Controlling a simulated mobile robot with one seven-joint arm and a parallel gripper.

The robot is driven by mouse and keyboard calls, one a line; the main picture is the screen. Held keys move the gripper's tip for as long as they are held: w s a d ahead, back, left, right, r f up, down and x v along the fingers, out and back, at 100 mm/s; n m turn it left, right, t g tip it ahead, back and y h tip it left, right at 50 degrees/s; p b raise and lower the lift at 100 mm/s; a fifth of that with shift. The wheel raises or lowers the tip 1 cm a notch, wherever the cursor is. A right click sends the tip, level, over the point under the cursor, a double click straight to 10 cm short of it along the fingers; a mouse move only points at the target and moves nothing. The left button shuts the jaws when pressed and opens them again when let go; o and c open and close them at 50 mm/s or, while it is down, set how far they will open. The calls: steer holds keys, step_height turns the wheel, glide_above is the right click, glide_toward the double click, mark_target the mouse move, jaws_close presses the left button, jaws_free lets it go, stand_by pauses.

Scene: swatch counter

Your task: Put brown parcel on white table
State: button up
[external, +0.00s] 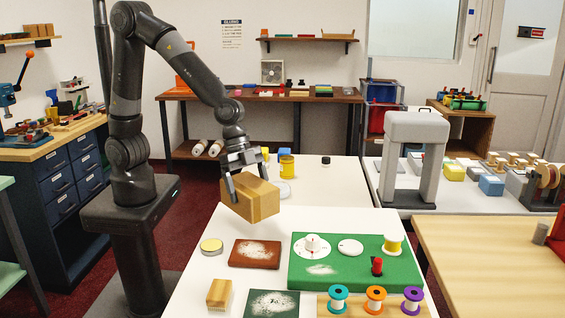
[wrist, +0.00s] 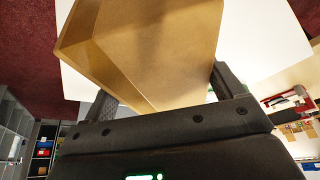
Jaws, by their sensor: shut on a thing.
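The brown parcel (external: 254,200) is a box held in the air in the external view, tilted a little. My gripper (external: 248,180) is shut on it, with a finger at each side. In the wrist view the parcel (wrist: 150,45) fills the upper middle between the fingers of my gripper (wrist: 168,95). The white table (external: 215,268) lies below the parcel in the external view, and the parcel is apart from its top. The white surface also shows behind the parcel in the wrist view (wrist: 255,45).
The white table bears a green board (external: 345,283) with discs and a red knob, a reddish-brown board (external: 255,254), a round tin (external: 211,246), a brush (external: 219,293) and several thread spools (external: 375,298). A grey arch (external: 412,160) stands on the table behind right.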

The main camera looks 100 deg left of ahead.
steer(key=shift+w+a+f, duration=0.55)
steer(key=shift+w+a, duration=0.05)
steer(key=shift+w, duration=0.15)
steer(key=shift+w+a+f, duration=0.1)
steer(key=shift+f, duration=1.95)
steer(key=shift+f, duration=0.1)
steer(key=o, duration=1.2)
steer(key=shift+f, duration=0.1)
